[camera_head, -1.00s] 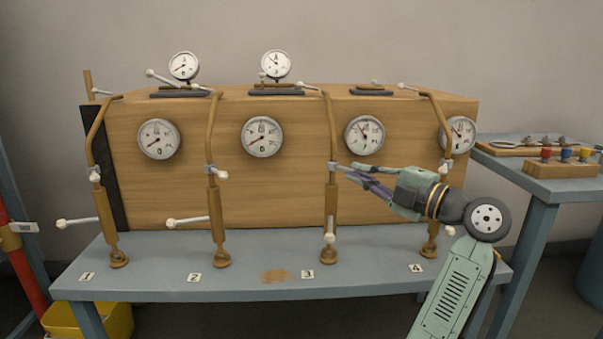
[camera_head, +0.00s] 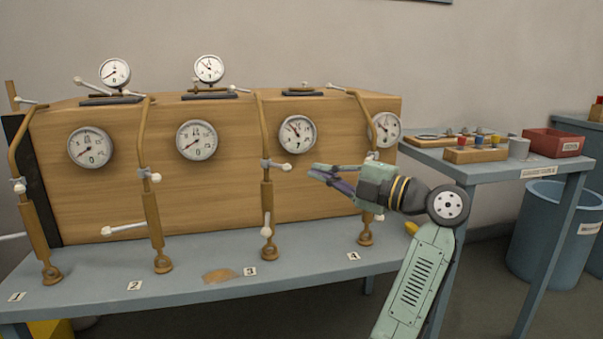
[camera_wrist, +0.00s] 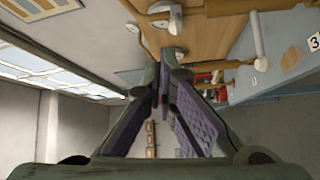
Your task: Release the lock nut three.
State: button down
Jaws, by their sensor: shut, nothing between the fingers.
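Lock nut three (camera_head: 268,163) is a small grey nut with a white-knobbed lever on the third brown pipe (camera_head: 266,200), above the tag 3 (camera_head: 250,271). Its knob (camera_head: 286,167) points right. My gripper (camera_head: 312,172) is just right of the knob in the head view, fingers pointing left, with a small gap in the picture. I cannot tell its depth exactly. In the wrist view, the fingers (camera_wrist: 163,95) meet with nothing between them.
Pipe four (camera_head: 367,190) stands just behind my gripper. Pipes one (camera_head: 32,215) and two (camera_head: 151,205) stand to the left. A wooden cabinet (camera_head: 110,190) with gauges is behind. A side table (camera_head: 470,165) with a red box (camera_head: 553,142) stands at right.

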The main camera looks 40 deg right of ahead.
jog(key=shift+s+d+f, duration=0.1)
jog(key=shift+s+d, duration=0.6)
jog(key=shift+d, duration=0.3)
